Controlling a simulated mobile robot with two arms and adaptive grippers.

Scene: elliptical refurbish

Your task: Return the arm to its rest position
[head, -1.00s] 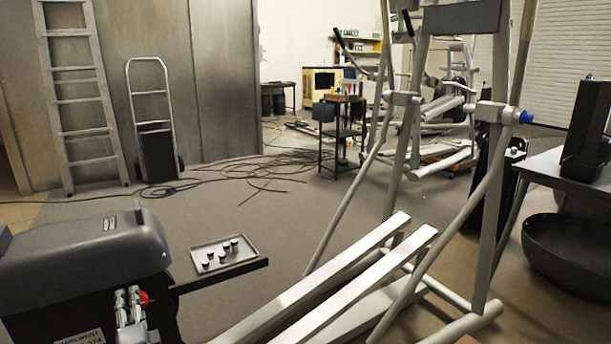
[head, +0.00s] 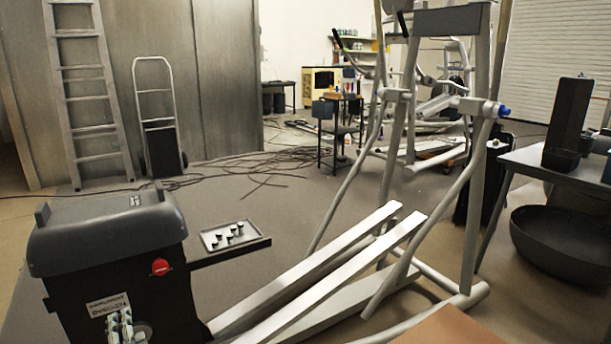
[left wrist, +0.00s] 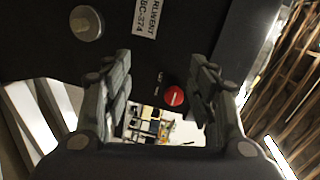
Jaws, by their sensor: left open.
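My left gripper (head: 124,326) is at the bottom left of the head view, in front of the black machine housing (head: 110,265) of the elliptical. It is open and empty. The red knob (head: 161,266) on the housing is up and right of the gripper and apart from it in the head view. In the left wrist view, my open fingers (left wrist: 161,65) point toward the dark panel (left wrist: 60,40), and the red knob (left wrist: 174,95) shows between them. My right gripper is not in view.
A tray with small parts (head: 228,235) sits on a ledge beside the housing. The elliptical's pale rails (head: 330,265) and frame (head: 487,180) stand to the right. A brown surface (head: 455,326) shows at bottom right. Cables (head: 265,170) lie on the floor behind.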

